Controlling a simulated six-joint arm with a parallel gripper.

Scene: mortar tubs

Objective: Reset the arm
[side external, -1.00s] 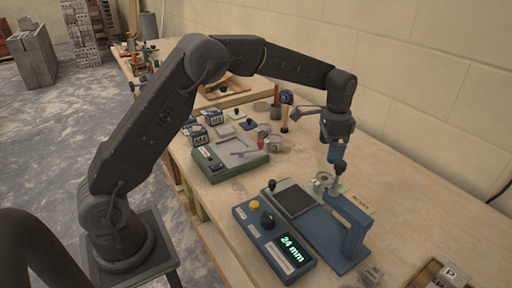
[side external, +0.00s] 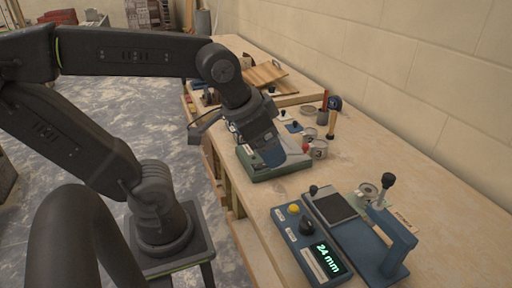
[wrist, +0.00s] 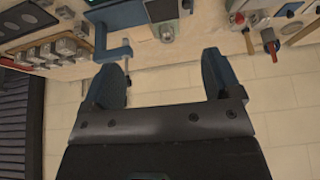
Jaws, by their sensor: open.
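My gripper (side external: 288,157) hangs from my arm over the near left side of the bench, in front of the green device (side external: 258,174), and hides much of it. In the wrist view my gripper (wrist: 160,82) has its two blue fingers wide apart with nothing held between them. The blue device (side external: 349,228) with a lit "24 mm" display (side external: 328,258) stands to the right, apart from my gripper. A small metal tub (side external: 367,191) sits by its blue frame, beside a black knob (side external: 388,180).
A tub marked 3 (side external: 318,150) and a wooden-handled tool (side external: 331,122) stand behind my gripper. A wooden board (side external: 265,73) lies farther back. The wall (side external: 400,70) runs along the bench's far side. Bare bench shows at the right.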

